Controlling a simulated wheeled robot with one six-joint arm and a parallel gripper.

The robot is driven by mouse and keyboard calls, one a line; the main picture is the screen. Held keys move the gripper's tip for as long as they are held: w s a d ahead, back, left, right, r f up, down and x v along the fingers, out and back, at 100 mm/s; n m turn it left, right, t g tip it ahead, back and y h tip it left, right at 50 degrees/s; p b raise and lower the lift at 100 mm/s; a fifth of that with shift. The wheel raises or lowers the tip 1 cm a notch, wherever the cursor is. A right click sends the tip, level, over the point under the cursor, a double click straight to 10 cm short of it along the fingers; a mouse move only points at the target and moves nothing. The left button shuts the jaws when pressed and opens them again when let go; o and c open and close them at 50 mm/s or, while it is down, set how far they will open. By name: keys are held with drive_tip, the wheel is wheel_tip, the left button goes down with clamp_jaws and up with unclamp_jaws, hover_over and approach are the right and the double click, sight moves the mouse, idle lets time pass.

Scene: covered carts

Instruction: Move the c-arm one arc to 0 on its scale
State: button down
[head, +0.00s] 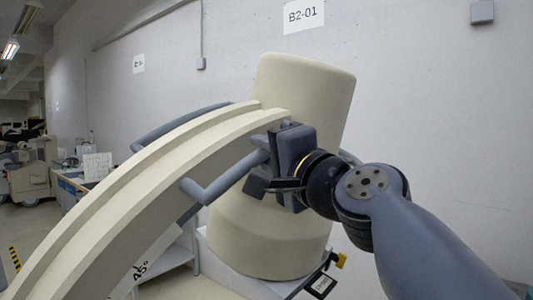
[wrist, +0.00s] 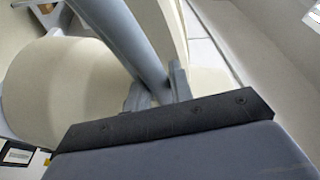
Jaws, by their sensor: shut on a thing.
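The c-arm arc (head: 120,205) is a cream, curved double rail that rises from the lower left to the middle of the head view. A blue-grey bar handle (head: 225,182) stands off its near side. My gripper (head: 266,162) is shut on this handle near its right end. In the wrist view the two fingertips (wrist: 157,90) close around the grey handle bar (wrist: 122,35). A label reading 45° (head: 141,270) shows low by the arc, partly cut off. No 0 mark or pointer can be made out.
A large cream cylindrical housing (head: 310,90) stands behind the arc. A second grey handle (head: 175,127) is on the arc's far side. A small black-framed label (head: 322,286) and a yellow part (head: 341,260) sit low right. A grey wall (head: 430,90) closes the back.

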drive_tip(key=shift+w+f, duration=0.1)
drive_tip(key=c, duration=1.6)
unclamp_jaws()
drive_tip(key=shift+c, duration=0.2)
drive_tip(key=shift+o, duration=0.6)
drive_tip(key=shift+w, duration=0.25)
drive_tip(key=shift+o, duration=1.2)
drive_tip(key=shift+s+d, duration=0.1)
